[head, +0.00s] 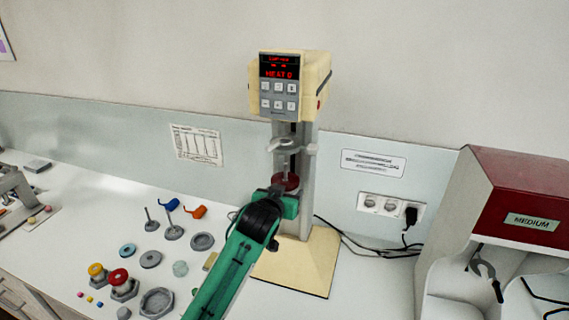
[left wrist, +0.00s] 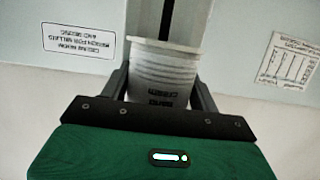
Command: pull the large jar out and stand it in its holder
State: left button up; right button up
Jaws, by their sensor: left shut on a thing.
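The large jar (left wrist: 163,72) is a pale, printed cup between the fingers of my left gripper (left wrist: 160,95) in the left wrist view. In the head view my green left gripper (head: 284,200) is shut on it at the cream mill's column, below the mill head. A dark red part (head: 287,182) shows just above the gripper there, with the mill's thin shaft (head: 286,160) above it. Most of the jar is hidden by my gripper in the head view. A large grey ring-shaped holder (head: 157,303) lies on the bench at the front left. My right gripper is not in view.
The cream mill (head: 290,85) stands on its base plate (head: 304,265). Smaller grey rings (head: 203,242), posts (head: 173,232) and knobbed pieces (head: 120,281) crowd the bench at left. A red-topped machine (head: 525,190) stands at right. Cables run behind the mill to the socket (head: 383,204).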

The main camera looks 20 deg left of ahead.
pick_arm(q)
jog(key=shift+s, duration=0.1)
jog(key=s+p, duration=0.4)
jog(key=s, duration=0.6)
jog(key=shift+a, duration=0.2)
dwell(0.9)
jog(key=shift+w, duration=0.1)
